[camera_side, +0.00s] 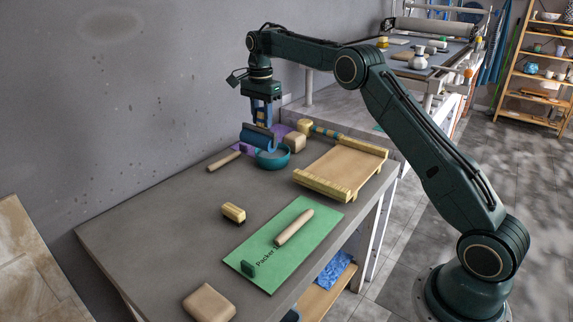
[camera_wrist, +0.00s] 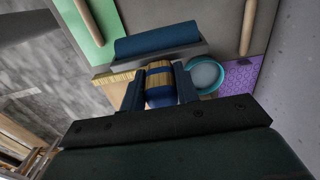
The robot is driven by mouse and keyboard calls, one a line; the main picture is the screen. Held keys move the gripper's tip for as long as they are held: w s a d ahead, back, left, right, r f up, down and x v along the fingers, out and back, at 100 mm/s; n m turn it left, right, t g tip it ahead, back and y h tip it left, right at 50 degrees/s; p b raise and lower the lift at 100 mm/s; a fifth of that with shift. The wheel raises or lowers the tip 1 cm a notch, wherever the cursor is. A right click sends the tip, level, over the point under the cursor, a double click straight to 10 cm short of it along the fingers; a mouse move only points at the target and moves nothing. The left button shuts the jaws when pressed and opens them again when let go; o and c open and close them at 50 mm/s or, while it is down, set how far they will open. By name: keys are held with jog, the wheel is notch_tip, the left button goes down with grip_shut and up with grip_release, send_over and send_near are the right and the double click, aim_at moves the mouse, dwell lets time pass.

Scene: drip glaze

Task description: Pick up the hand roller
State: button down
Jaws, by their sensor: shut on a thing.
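In the wrist view, my gripper (camera_wrist: 160,92) is shut on the roller's wood-and-blue handle (camera_wrist: 159,76), one finger on each side. The blue cylinder (camera_wrist: 157,40) lies crosswise beyond the fingertips. The roller's lower edge partly overlaps the bowl in the side view.
Near the roller are the teal bowl (camera_side: 273,160), a purple mat (camera_side: 241,148), a clay block (camera_side: 294,144) and a wooden stick (camera_side: 223,161). The table's left part is clear.

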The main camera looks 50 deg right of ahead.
jog(key=shift+r, duration=0.8)
jog(key=shift+s+f, duration=0.15)
jog(key=shift+s+d+f, duration=0.3)
jog(key=shift+s+f, duration=0.25)
jog(key=shift+s, duration=0.05)
jog(key=s+f, duration=0.4)
jog(key=s, duration=0.4)
jog(key=s+f, duration=0.5)
jog(key=s, duration=0.3)
jog(key=shift+s, duration=0.25)
jog(key=shift+f, duration=0.25)
